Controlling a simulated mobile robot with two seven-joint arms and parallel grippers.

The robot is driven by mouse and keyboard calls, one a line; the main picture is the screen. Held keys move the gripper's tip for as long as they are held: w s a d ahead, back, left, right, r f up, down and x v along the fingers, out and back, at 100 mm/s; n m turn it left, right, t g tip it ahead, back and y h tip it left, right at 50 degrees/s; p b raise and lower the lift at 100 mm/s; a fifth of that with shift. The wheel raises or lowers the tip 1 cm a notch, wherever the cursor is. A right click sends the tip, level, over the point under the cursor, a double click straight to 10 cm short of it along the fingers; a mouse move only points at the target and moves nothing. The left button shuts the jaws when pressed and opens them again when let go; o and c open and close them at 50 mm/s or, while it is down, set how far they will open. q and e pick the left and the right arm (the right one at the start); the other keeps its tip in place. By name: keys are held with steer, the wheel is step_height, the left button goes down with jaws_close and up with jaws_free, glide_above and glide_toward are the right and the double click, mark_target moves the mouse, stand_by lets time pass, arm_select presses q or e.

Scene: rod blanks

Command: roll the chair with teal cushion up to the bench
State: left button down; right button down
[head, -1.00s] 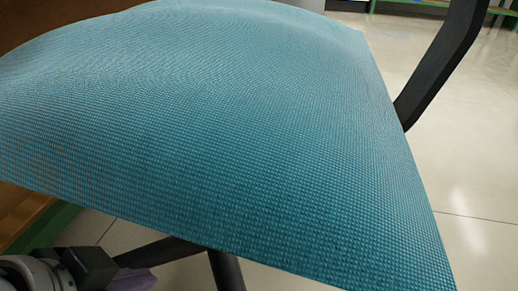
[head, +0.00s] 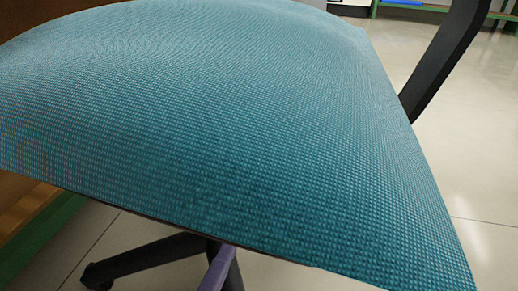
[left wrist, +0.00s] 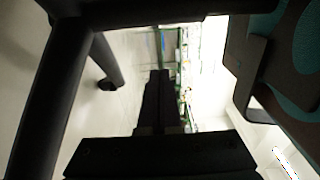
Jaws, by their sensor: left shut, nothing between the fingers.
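The chair's teal cushion (head: 230,140) fills most of the head view, close up. A black armrest (head: 445,60) rises at its right. A dark base leg (head: 150,258) with a castor shows below the front edge. In the left wrist view, the cushion (left wrist: 302,45) is at the upper right and dark chair legs (left wrist: 60,85) are at the left. My left gripper (left wrist: 160,75) is shut and empty, a dark silhouette among the chair's lower parts. I cannot tell whether it touches the chair. My right gripper is out of view.
A brown wooden piece with a green frame (head: 45,235) stands at the left, partly hidden by the cushion; I cannot tell if it is the bench. Another green-framed unit (head: 425,10) is far back. Pale floor (head: 475,150) is clear at right.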

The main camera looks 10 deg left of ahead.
arm_select(q)
steer(key=w+a+b, duration=0.3)
steer(key=w, duration=0.5)
steer(key=shift+w+b, duration=0.35)
steer(key=shift+w, duration=0.1)
